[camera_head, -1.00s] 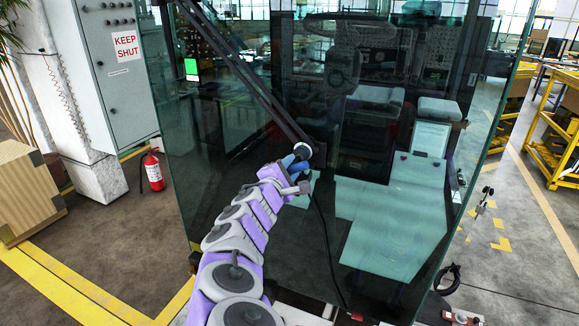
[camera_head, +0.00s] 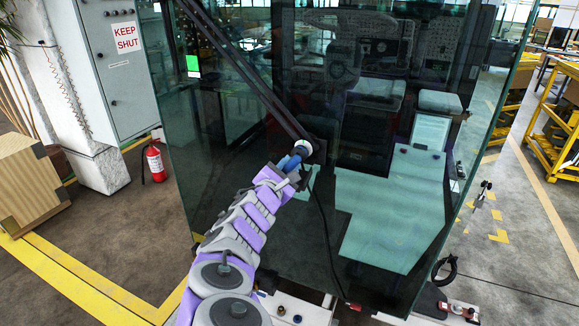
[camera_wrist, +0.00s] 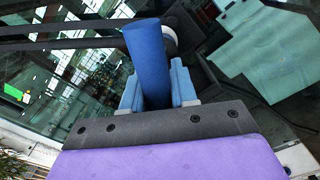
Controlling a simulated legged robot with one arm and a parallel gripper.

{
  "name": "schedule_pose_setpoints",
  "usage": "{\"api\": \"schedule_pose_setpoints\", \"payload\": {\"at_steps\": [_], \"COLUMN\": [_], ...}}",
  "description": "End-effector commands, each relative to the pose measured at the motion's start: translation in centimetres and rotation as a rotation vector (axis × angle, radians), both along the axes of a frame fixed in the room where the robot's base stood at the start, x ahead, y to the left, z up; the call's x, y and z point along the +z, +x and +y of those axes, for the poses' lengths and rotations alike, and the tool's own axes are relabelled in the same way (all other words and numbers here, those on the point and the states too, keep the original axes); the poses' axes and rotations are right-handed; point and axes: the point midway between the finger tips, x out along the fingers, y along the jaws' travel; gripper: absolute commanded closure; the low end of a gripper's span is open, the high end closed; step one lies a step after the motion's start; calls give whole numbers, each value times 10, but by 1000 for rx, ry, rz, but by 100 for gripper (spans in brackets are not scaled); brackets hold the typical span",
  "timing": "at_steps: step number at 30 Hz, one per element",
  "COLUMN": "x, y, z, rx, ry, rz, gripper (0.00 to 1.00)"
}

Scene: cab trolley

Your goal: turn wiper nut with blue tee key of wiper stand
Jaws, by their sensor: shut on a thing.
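The blue tee key (camera_wrist: 148,58) stands between my gripper's two blue fingers in the wrist view, its thick bar pointing up and away. My gripper (camera_wrist: 158,85) is shut on it. In the head view the key (camera_head: 289,162) and my gripper (camera_head: 285,168) are at the base of the wiper arm. The wiper's pivot with a pale round cap (camera_head: 303,148) is right at the far end of the key; the cap also shows in the wrist view (camera_wrist: 168,40). The nut itself is hidden behind the key. The dark wiper arm (camera_head: 245,75) runs up and left from the pivot.
The cab's large glass pane (camera_head: 400,200) stands close behind the pivot. A black hose (camera_head: 327,235) hangs below it. A white ledge with sockets (camera_head: 300,310) is at the bottom. A fire extinguisher (camera_head: 155,163) and a grey cabinet (camera_head: 118,70) stand left.

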Motion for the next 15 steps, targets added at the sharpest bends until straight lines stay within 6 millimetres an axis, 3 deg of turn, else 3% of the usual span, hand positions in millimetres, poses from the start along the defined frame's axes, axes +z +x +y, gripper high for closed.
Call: {"api": "schedule_pose_setpoints", "payload": {"at_steps": [15], "x": [0], "y": [-27], "z": [9], "rx": [-1], "ry": [2], "rz": [-1], "gripper": [100]}}
